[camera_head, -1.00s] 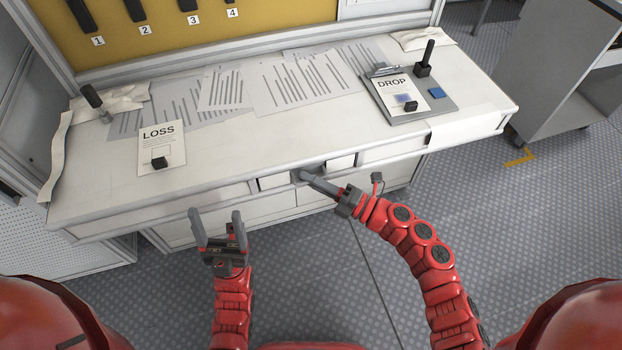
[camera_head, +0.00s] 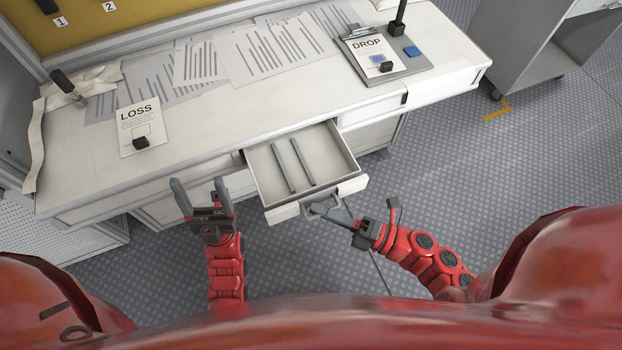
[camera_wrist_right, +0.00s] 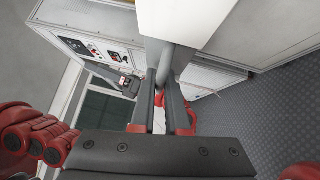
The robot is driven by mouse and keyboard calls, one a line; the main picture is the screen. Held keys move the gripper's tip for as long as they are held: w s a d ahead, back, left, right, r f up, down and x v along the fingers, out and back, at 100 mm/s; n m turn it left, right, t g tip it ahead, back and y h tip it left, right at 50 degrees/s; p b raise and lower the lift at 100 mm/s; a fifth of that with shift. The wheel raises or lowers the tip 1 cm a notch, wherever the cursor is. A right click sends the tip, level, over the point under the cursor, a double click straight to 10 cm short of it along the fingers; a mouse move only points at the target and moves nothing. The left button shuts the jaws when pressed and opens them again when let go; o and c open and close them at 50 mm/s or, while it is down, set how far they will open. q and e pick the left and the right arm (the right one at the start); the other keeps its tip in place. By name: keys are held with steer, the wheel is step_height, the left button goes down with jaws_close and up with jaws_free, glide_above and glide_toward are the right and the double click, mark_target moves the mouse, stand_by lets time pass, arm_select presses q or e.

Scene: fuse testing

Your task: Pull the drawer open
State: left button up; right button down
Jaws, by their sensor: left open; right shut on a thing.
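The drawer (camera_head: 268,174) under the white workbench stands pulled out, and its inside shows with two thin divider strips on the floor. Its grey handle (camera_head: 318,206) is on the front panel. My right gripper (camera_head: 332,213) is shut on the handle; in the right wrist view the fingers (camera_wrist_right: 167,95) close around a grey bar. My left gripper (camera_head: 202,192) is open and empty, in front of the bench to the left of the drawer.
The workbench (camera_head: 215,130) carries papers, a LOSS card (camera_head: 139,124) with a black block, and a DROP clipboard (camera_head: 410,62) with a blue block. A grey cabinet (camera_head: 520,45) on wheels stands at the right. The floor right of the drawer is clear.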

steer(key=s, duration=0.1)
steer(key=s+d, duration=0.1)
steer(key=s, duration=0.1)
steer(key=shift+s+d+p, duration=0.1)
steer(key=shift+s+p, duration=0.1)
steer(key=shift+p, duration=0.2)
steer(key=c, duration=0.9)
jaws_free()
steer(key=v, duration=1.7)
steer(key=shift+d+f, duration=0.15)
steer(key=shift+d, duration=0.1)
